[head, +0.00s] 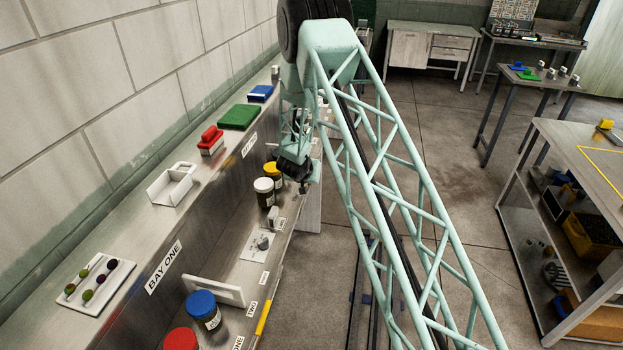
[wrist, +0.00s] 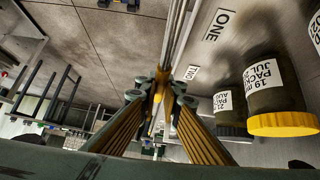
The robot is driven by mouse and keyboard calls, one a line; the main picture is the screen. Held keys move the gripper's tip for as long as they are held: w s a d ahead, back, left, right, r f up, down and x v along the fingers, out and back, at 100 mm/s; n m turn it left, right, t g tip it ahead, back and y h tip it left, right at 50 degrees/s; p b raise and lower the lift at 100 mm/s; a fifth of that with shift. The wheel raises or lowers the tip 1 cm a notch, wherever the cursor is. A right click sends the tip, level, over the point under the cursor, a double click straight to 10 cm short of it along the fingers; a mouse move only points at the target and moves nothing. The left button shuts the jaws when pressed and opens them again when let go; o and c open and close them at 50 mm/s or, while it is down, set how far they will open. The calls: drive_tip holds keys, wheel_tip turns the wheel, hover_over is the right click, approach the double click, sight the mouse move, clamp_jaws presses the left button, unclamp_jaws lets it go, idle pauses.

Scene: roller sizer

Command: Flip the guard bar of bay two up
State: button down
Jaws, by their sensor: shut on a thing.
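My gripper (head: 297,170) is at the edge of the lower shelf in the head view, beside the yellow-lidded jar. In the wrist view my gripper (wrist: 160,88) has its yellow-padded fingers closed together around a thin bar. This guard bar (wrist: 180,35) shows as a metal rod running from the top of the picture to the fingertips, along the labelled shelf edge. Its gripped part is mostly hidden by the fingers. In the head view my gripper and arm hide it. A yellow grip (head: 263,318) of another bar shows at the near shelf edge.
Jars with red (head: 181,340), blue (head: 204,308), white (head: 264,191) and yellow (head: 273,172) lids stand on the lower shelf. A yellow-lidded jar (wrist: 262,95) is close to the right of my fingers. The upper shelf holds a white tray (head: 94,285). Open floor (head: 440,150) lies to the right.

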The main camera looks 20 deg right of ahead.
drive_tip(key=shift+w+r, duration=0.1)
drive_tip(key=c, duration=2.8)
unclamp_jaws()
drive_tip(key=shift+a, duration=0.1)
drive_tip(key=shift+v, duration=5.95)
